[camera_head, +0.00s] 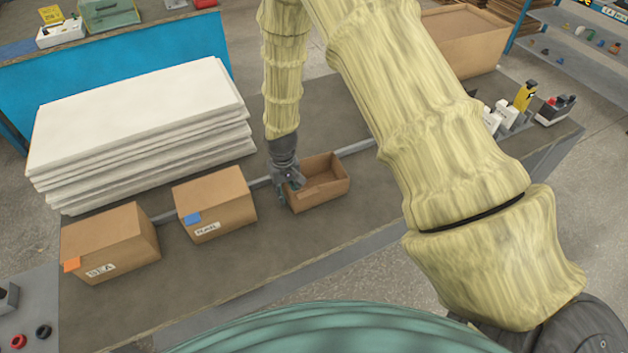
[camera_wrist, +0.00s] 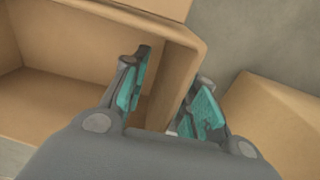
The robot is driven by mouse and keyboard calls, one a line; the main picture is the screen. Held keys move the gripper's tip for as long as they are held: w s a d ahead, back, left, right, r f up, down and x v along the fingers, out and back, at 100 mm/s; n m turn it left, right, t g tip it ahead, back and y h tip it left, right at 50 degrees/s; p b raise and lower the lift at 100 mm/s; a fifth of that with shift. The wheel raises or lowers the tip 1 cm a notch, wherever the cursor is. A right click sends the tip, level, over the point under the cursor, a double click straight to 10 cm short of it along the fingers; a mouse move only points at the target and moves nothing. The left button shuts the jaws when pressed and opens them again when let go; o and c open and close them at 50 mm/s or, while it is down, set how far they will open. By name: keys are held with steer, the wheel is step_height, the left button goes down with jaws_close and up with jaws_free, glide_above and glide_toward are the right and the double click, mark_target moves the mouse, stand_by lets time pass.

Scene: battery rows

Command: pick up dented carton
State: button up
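An open brown carton (camera_head: 322,197) stands on the dark bench top, with its inside facing up. My gripper (camera_head: 286,189) points down at its left wall. In the wrist view my gripper (camera_wrist: 172,100) is open, one finger inside the carton and one outside, with the carton wall (camera_wrist: 174,82) between them; the pads do not look closed on it. A closed carton with a blue tab (camera_head: 222,198) stands just left, and one with an orange tab (camera_head: 118,235) farther left. I cannot make out a clear dent on any carton.
A tall stack of white sheets (camera_head: 140,120) lies behind the closed cartons. A grey strip (camera_head: 355,147) runs along the bench behind the open carton. Small bottles and a dark holder (camera_head: 555,110) stand at the right end. The bench front is clear.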

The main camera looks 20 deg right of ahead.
steer(key=shift+f, duration=0.5)
jaws_close()
steer(key=shift+r, duration=0.15)
